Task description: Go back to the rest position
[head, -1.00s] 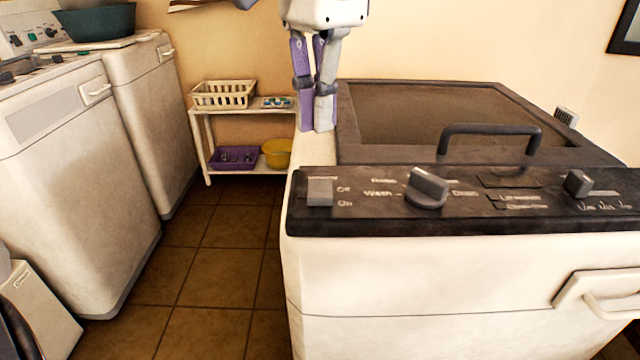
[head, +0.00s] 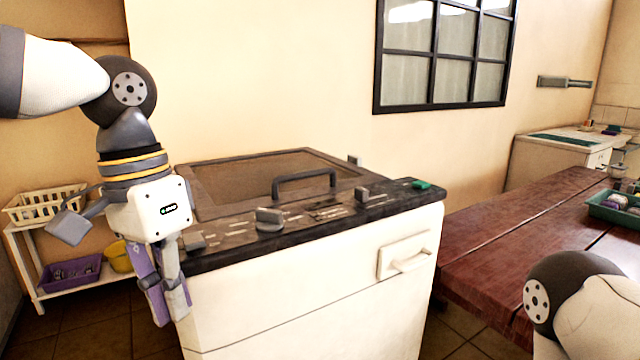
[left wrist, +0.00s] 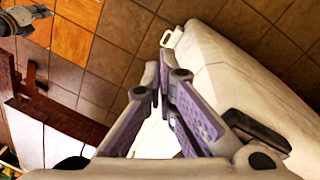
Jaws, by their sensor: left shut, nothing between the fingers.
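My left gripper (head: 172,318) hangs pointing down at the left front corner of the washing machine (head: 310,290), beside its control panel. Its fingers are together with nothing between them. In the left wrist view the purple-padded fingers of the left gripper (left wrist: 166,65) point toward the white machine body and the tiled floor. Part of my right arm shows at the lower right of the head view, its gripper out of frame. A grey gripper, seemingly my right gripper (left wrist: 20,20), shows small at the upper left of the left wrist view; its fingers are unclear.
The control panel (head: 228,237) has knobs and a green piece (head: 420,184). A shelf with a white basket (head: 45,203), purple bin (head: 70,272) and yellow bowl (head: 118,257) stands at left. A wooden table (head: 500,235) with a green tray (head: 612,208) is right.

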